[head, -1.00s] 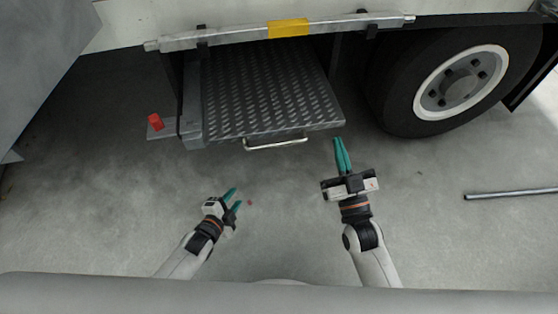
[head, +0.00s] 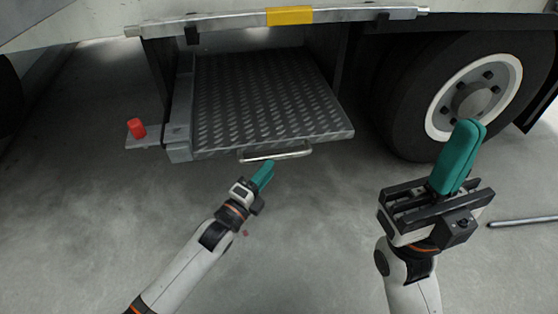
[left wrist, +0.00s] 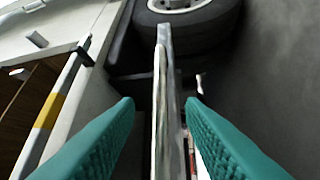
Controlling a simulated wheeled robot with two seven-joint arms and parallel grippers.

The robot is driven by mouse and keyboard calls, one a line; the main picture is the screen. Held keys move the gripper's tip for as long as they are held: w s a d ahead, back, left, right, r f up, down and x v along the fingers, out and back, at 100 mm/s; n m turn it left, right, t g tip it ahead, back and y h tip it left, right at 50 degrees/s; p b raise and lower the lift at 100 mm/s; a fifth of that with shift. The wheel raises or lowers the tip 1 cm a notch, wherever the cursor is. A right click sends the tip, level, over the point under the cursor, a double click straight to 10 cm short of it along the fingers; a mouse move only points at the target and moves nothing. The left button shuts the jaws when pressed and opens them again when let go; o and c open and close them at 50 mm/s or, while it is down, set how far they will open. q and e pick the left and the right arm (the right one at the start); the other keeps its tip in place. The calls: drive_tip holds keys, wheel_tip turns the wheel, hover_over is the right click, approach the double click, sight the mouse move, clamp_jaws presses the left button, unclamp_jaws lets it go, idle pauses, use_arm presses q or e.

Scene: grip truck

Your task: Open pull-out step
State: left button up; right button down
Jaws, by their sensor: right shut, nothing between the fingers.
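The pull-out step (head: 265,95) is a grey tread-plate tray beneath the truck body. Its metal bar handle (head: 275,154) is on the front edge. My left gripper (head: 264,174) is just in front of and below the handle, pointing toward it. In the left wrist view its teal fingers (left wrist: 160,130) are apart, with the step's metal edge and handle (left wrist: 161,100) seen end-on in the gap; I cannot tell whether they touch. My right gripper (head: 460,157) is shut and empty, raised in front of the wheel, away from the step.
A red knob (head: 137,128) stands on a bracket left of the step. The truck's wheel (head: 450,95) is to the right. A rail with a yellow patch (head: 290,15) runs above the step. A metal rod (head: 525,220) lies on the floor at right.

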sight(279, 155)
use_arm(q)
drive_tip(key=b+x, duration=0.2)
drive_tip(key=x, duration=0.4)
drive_tip(key=shift+w, duration=0.2)
drive_tip(key=shift+c, duration=0.3)
clamp_jaws()
